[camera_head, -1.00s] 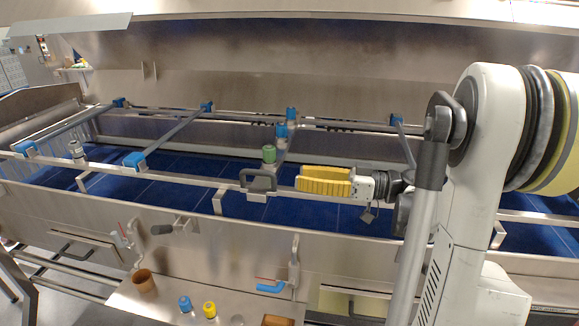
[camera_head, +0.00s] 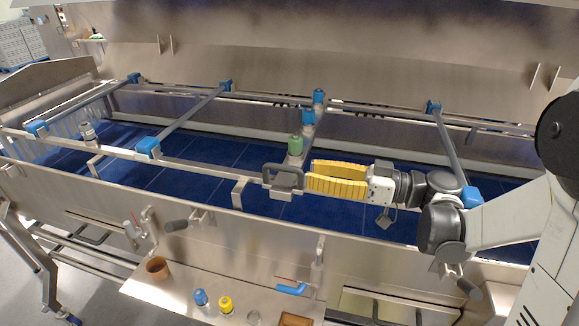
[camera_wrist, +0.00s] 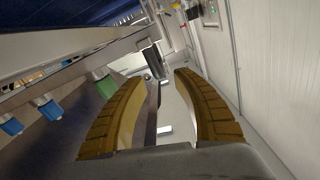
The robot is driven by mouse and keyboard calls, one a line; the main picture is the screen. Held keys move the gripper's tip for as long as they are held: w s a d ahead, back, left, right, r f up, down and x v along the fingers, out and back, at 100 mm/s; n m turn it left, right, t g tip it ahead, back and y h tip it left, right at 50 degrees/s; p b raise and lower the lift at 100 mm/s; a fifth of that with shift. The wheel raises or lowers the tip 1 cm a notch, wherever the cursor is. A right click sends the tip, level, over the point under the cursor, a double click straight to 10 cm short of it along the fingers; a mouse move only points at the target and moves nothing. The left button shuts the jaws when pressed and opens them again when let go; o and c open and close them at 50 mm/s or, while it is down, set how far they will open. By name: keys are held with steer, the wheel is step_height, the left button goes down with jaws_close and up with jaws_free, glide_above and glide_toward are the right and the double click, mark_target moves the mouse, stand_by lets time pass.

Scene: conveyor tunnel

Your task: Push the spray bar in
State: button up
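The spray bar that I take as the task's one runs across the frame in the head view. It has a green cap (camera_head: 295,146), blue caps (camera_head: 309,116) and a dark D-shaped handle (camera_head: 283,176) at its near end. The handle also shows in the wrist view (camera_wrist: 155,62), beyond the fingertips. My gripper (camera_head: 309,177) has two yellow fingers, which are apart with nothing between them. It comes from the right, with its fingertips close to the handle's right side. I cannot tell whether they touch it. In the wrist view the fingers (camera_wrist: 160,82) curve forward with a gap between.
Other bars with blue blocks (camera_head: 148,147) cross the frame rails above the blue belt (camera_head: 210,174). A blue-handled valve (camera_head: 291,288) is nearby.

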mark_target(297, 171)
steer(key=x, duration=0.6)
steer(key=shift+w+a, duration=0.15)
steer(key=shift+a, duration=0.2)
steer(key=shift+c, duration=0.4)
jaws_close()
steer(key=shift+w, duration=0.1)
